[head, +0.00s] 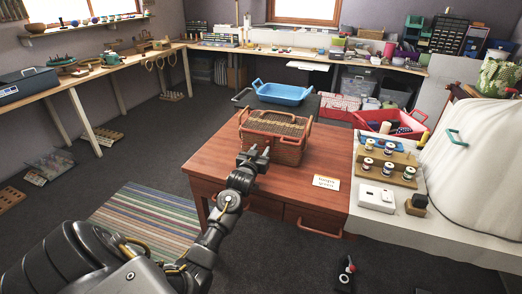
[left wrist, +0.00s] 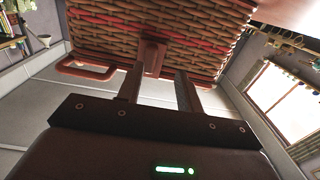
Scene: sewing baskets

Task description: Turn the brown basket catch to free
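The brown woven basket (head: 273,143) stands on the reddish wooden table, with reddish-brown handles and a patterned top. Its weave with a red band fills the top of the left wrist view (left wrist: 105,28). A brown catch (left wrist: 153,56) sticks out from the basket's rim there. My left gripper (head: 255,154) is at the basket's near side. In the left wrist view its two fingers (left wrist: 160,82) are apart, with the catch just beyond the tips, nearer the left finger. I cannot tell whether they touch it. My right gripper does not show.
A blue basket (head: 283,93) stands behind the brown one. A card (head: 326,183) lies on the table (head: 215,158) at right. A red basket (head: 405,125) and thread spools (head: 389,149) are on the white surface farther right. The table's front left is clear.

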